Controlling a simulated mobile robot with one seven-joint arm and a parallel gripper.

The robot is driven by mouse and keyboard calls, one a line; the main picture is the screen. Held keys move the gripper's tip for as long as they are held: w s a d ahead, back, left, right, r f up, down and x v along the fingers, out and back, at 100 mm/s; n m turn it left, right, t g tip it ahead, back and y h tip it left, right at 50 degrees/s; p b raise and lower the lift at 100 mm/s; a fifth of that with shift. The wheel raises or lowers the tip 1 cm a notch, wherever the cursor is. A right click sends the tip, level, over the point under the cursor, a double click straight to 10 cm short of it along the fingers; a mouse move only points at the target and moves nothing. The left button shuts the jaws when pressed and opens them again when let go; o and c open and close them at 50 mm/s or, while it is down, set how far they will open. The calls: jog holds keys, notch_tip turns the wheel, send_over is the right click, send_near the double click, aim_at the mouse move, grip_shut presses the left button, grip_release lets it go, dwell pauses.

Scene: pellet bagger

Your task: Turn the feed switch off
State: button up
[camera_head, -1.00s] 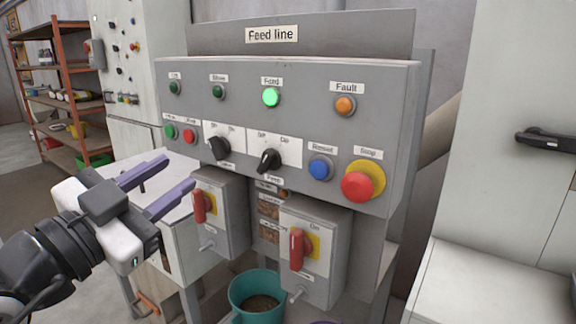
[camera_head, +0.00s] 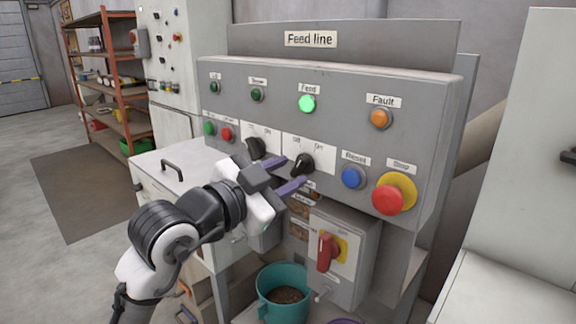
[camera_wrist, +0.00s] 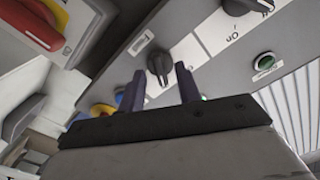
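The feed switch (camera_head: 303,164) is a black rotary knob on a white plate marked Off on the left and On on the right. Its exact pointer angle is hard to read. The green Feed lamp (camera_head: 307,104) above it is lit. My gripper (camera_head: 295,171) is at the panel, in front of the knob and a little to its left. In the wrist view the knob (camera_wrist: 159,66) shows between my two open purple fingertips (camera_wrist: 160,72), with a gap on each side. I cannot tell whether the fingertips reach around it.
A second black knob (camera_head: 255,147) is close on the left. The blue Reset button (camera_head: 353,177) and red Stop button (camera_head: 388,199) are to the right. Below are a box with a red handle (camera_head: 326,252) and a teal bucket (camera_head: 283,303).

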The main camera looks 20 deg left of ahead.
jog(key=shift+w+d, duration=0.2)
jog(key=shift+w, duration=0.35)
grip_shut()
